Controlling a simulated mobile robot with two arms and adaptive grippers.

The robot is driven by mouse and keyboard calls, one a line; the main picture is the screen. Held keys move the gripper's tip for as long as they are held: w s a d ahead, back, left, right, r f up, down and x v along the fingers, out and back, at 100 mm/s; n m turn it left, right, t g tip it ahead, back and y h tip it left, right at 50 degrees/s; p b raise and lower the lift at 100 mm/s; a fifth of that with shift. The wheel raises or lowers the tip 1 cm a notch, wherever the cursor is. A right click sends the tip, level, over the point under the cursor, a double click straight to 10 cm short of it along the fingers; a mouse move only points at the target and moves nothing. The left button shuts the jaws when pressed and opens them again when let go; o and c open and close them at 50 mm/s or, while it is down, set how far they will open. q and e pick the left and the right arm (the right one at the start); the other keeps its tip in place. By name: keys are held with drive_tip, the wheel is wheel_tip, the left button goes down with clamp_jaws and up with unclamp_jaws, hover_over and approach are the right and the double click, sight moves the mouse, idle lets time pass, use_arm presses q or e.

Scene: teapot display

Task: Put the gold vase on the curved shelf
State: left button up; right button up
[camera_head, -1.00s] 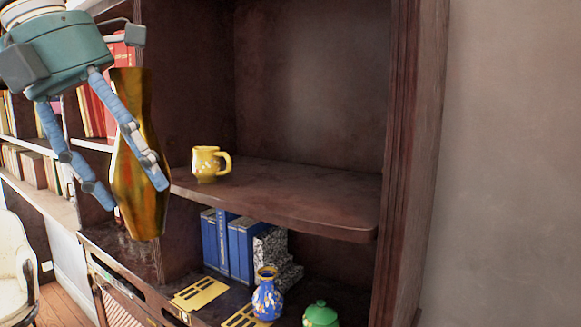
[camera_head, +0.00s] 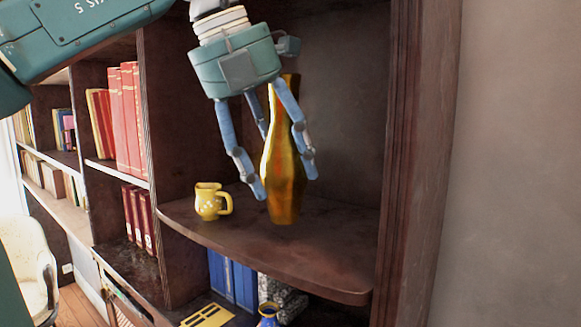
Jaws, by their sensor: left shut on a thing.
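The tall gold vase (camera_head: 285,180) is upright in my left gripper (camera_head: 288,185), whose blue fingers are shut around it. The vase is over the curved shelf (camera_head: 270,246), right of the yellow mug. Its base appears at or just above the shelf surface; I cannot tell whether it touches. The shelf is dark wood with a rounded front edge. My right gripper is not in view.
A yellow mug (camera_head: 209,202) stands on the shelf's left part. The shelf's right part is clear up to the wooden side post (camera_head: 408,150). Blue binders (camera_head: 232,279) and a blue vase (camera_head: 268,314) stand below. Red books (camera_head: 124,118) fill shelves at the left.

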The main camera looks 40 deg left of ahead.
use_arm(q)
drive_tip(key=shift+w+r, duration=0.1)
drive_tip(key=shift+w, duration=0.8)
drive_tip(key=shift+f+p, duration=0.85)
drive_tip(key=shift+f, duration=0.95)
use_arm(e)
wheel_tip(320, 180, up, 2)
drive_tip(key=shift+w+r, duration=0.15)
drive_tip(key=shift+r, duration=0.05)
use_arm(q)
drive_tip(key=shift+f, duration=0.1)
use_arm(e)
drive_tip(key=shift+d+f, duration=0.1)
use_arm(q)
drive_tip(key=o, duration=1.6)
drive_tip(key=shift+c, duration=0.2)
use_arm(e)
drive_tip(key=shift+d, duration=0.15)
